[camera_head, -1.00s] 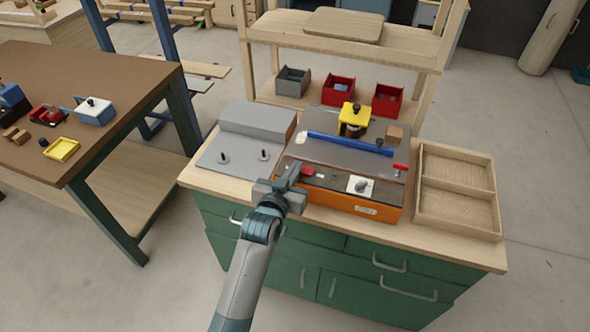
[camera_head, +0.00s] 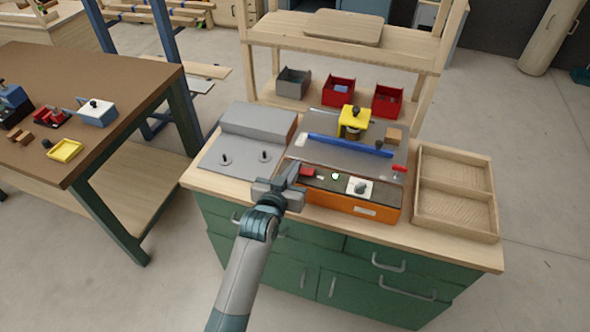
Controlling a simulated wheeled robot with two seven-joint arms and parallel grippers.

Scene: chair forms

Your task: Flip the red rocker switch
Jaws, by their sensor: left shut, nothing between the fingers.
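The red rocker switch (camera_head: 306,170) sits at the left end of the dark top of an orange machine base (camera_head: 365,208) on the workbench. My left gripper (camera_head: 295,169) is shut and empty, with its fingertips right at the switch's left side. I cannot tell whether they touch it. The gripper hides part of the machine's left end. A small green light (camera_head: 335,176) glows on the top to the right of the switch. My right gripper is not in view.
A white plate with a knob (camera_head: 359,187) and a red lever (camera_head: 399,168) are on the machine. A blue bar (camera_head: 350,145) and a yellow clamp (camera_head: 353,121) stand behind. A grey block (camera_head: 258,122) is at left, a wooden tray (camera_head: 457,222) at right.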

